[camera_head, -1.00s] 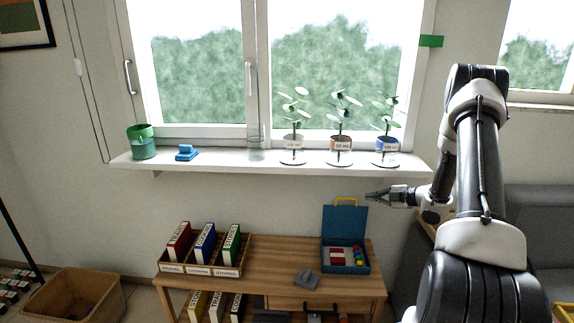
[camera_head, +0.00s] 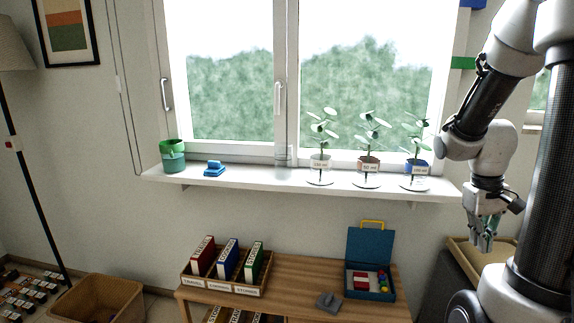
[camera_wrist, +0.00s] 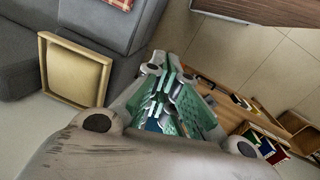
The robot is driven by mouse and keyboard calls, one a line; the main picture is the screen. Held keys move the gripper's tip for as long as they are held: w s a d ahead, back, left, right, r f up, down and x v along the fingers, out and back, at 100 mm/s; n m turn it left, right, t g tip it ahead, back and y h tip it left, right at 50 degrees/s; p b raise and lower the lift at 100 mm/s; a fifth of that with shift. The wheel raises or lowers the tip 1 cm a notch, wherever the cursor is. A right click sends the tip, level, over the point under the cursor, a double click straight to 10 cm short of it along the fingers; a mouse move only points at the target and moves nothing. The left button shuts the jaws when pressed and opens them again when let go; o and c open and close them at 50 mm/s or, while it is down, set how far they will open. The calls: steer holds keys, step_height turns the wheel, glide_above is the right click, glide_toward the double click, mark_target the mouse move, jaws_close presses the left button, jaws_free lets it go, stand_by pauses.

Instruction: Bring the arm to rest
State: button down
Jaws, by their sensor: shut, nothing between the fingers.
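My gripper (camera_head: 485,243) hangs at the right of the head view, fingers pointing down, to the right of the open blue case. It also shows in the wrist view (camera_wrist: 163,92), where its green-padded fingers are close together with nothing held between them. My arm is folded, with its elbow raised at the upper right of the head view. The gripper is apart from the sill and the table.
A white sill (camera_head: 270,177) carries three potted plants, a glass, a blue item (camera_head: 214,169) and a green-topped cup (camera_head: 173,156). The wooden table (camera_head: 290,290) below holds a binder rack (camera_head: 225,284) and a blue case (camera_head: 370,250).

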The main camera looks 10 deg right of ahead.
steer(key=s+a+r+t+y, duration=0.1)
steer(key=s+a+r+t, duration=0.1)
steer(key=s+a+r, duration=0.2)
steer(key=s+a+r+n+t, duration=0.1)
steer(key=s+a+r+t, duration=0.2)
steer(key=a+r, duration=0.6)
steer(key=shift+s+a+r+y, duration=0.25)
steer(key=shift+s+a+y, duration=0.15)
steer(key=shift+a, duration=0.8)
